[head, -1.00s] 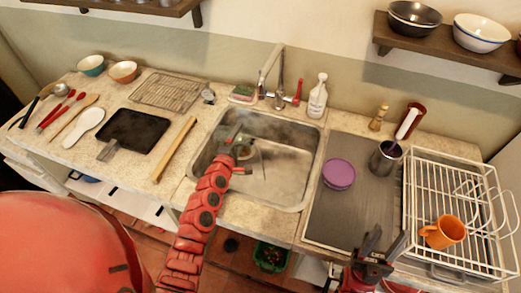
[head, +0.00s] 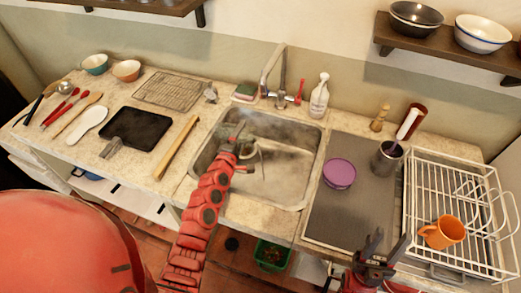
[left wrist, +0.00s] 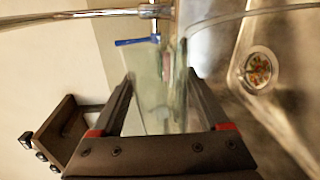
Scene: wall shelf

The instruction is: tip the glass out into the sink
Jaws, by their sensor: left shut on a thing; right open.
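The steel sink (head: 285,185) is set in the counter in the middle of the head view. My left gripper (head: 241,134) is over the left part of its basin, shut on the clear glass. In the left wrist view the glass (left wrist: 158,90) shows between the two fingers, with the sink drain (left wrist: 258,70) to its right. That view is rolled well over to one side, with the wall at left and the basin at right. The glass is hard to make out in the head view, and I cannot tell what is in it. My right gripper (head: 389,243) is open and empty near the drying rack.
The faucet (head: 273,70) rises behind the sink, with a soap bottle (head: 319,97) to its right. A purple lid or bowl (head: 340,173), a metal cup (head: 386,160) and the white rack (head: 450,190) with an orange mug (head: 443,232) stand at right. A wooden strip (head: 177,147) lies left of the sink.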

